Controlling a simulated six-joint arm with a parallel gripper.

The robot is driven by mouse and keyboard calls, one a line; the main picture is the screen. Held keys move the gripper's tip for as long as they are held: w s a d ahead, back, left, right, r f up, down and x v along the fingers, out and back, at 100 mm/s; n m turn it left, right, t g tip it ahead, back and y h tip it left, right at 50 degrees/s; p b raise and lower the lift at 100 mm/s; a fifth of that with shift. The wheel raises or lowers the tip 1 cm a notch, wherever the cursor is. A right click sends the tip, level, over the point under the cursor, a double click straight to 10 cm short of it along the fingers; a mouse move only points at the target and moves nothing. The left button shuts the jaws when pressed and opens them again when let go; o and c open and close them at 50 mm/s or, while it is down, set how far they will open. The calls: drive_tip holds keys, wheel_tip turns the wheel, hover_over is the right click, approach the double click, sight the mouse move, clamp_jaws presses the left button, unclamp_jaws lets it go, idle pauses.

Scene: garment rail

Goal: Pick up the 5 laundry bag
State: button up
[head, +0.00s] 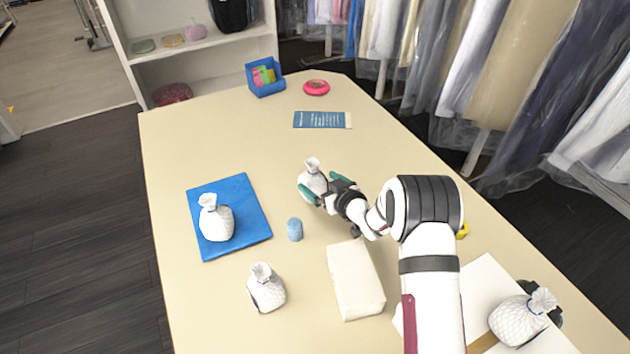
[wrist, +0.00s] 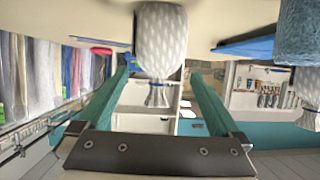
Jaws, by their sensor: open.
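A white, textured laundry bag with a gathered neck (head: 312,178) stands upright near the middle of the table. My gripper (head: 321,187) is at this bag, open, with one green finger on each side. In the wrist view, which is upside down, the bag (wrist: 160,38) shows between and just beyond the spread fingertips (wrist: 160,75); contact cannot be told. Other similar bags stand on a blue mat (head: 250,190) at left, the bag on the mat (head: 217,223), at the front, the front bag (head: 266,289), and at lower right, the right bag (head: 520,318). No number is readable on any.
A blue cylinder (head: 295,229) stands close to my gripper's left. A white block (head: 355,280) lies in front. A blue box (head: 265,77), a pink round item (head: 316,87) and a blue card (head: 322,120) lie at the back. The table's left rear is clear. Garments hang at right.

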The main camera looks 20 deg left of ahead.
sight(312, 182)
drive_tip(key=shift+f, duration=0.75)
drive_tip(key=x, duration=0.5)
drive_tip(key=shift+f, duration=0.2)
drive_tip(key=c, duration=1.4)
